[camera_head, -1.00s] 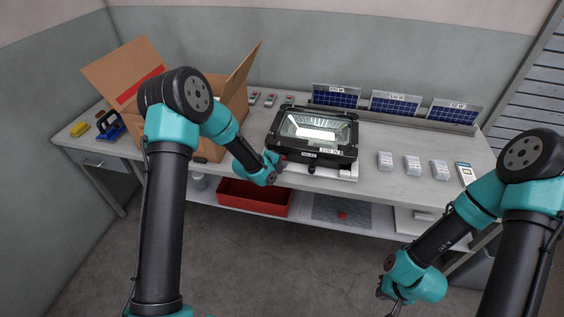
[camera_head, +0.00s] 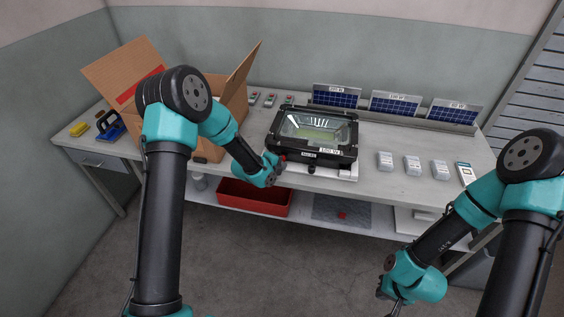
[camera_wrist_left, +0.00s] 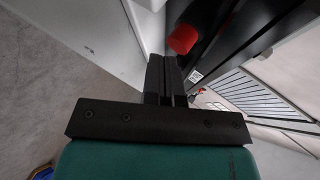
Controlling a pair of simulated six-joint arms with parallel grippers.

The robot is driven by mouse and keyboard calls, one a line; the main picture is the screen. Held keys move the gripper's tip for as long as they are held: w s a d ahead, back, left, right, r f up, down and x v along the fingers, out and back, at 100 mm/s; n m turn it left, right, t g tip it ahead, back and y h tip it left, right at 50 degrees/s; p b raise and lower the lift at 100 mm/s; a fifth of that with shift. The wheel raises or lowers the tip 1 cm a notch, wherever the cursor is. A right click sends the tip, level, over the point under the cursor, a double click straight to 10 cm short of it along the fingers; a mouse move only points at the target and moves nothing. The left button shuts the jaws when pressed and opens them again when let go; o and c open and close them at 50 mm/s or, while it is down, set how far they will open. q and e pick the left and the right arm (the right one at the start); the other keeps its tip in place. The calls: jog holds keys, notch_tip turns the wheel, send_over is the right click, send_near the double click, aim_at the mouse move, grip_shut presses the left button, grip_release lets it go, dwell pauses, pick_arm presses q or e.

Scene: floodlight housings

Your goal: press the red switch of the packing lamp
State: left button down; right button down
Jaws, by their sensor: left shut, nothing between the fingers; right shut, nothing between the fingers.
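The packing lamp (camera_head: 312,138) is a black floodlight on the workbench, its glass face up and its panel now dull, not glowing. Its red switch (camera_wrist_left: 183,39) is a round red cap in the left wrist view, just beyond my left fingertips. My left gripper (camera_wrist_left: 166,62) is shut and empty. In the head view the left gripper (camera_head: 279,161) is at the lamp's front left corner; I cannot tell whether it touches the switch. My right gripper (camera_head: 386,294) is shut and empty, low in front of the bench.
An open cardboard box (camera_head: 232,95) stands left of the lamp. Several small solar panels (camera_head: 394,104) line the back. Several pale packs (camera_head: 412,165) lie to the right. A red bin (camera_head: 254,197) sits on the shelf below.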

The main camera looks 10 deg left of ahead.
pick_arm(q)
jog(key=shift+s, duration=0.65)
jog(key=shift+s+d, duration=0.1)
jog(key=shift+s, duration=2.4)
